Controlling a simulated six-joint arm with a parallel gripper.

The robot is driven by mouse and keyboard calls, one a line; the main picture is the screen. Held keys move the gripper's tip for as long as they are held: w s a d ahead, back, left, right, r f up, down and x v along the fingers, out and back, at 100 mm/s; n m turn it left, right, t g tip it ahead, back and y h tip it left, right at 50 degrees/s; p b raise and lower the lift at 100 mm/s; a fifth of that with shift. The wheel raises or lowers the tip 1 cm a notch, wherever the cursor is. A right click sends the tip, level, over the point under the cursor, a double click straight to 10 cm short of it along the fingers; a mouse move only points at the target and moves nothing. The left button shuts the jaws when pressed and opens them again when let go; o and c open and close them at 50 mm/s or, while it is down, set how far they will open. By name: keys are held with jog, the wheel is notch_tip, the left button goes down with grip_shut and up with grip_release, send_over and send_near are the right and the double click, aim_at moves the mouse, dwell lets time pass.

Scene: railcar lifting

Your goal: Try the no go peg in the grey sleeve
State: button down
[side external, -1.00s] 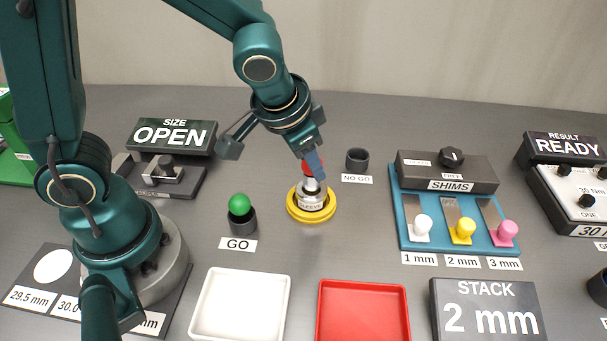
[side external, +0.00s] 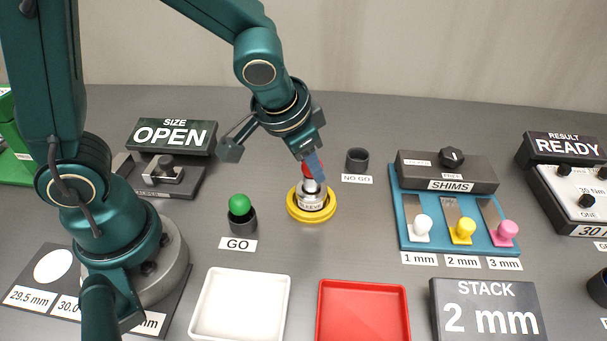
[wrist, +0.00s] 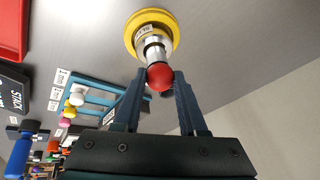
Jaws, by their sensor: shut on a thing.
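My gripper (side external: 313,166) is shut on the red-topped no go peg (side external: 308,170) directly above the grey sleeve. In the wrist view the peg's red ball (wrist: 159,77) sits between my two fingertips (wrist: 159,82). The peg's metal shank points down at the grey sleeve (side external: 311,201), which stands in a yellow ring base (side external: 291,207). The shank's lower end meets the sleeve's mouth; how deep it sits I cannot tell. The NO GO holder (side external: 357,160) is an empty dark cup. The green-topped go peg (side external: 239,204) stands in its own holder.
A white tray (side external: 240,332) and a red tray (side external: 363,334) lie at the front. The blue shim rack (side external: 408,240) with white, yellow and pink knobs stands to the right. The size gauge (side external: 160,178) is at the back left. The mat around the yellow base is clear.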

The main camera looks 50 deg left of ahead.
jog(key=shift+f, duration=1.5)
dwell(2.4)
jog(key=shift+r, duration=0.1)
dwell(0.8)
jog(key=shift+r, duration=3.95)
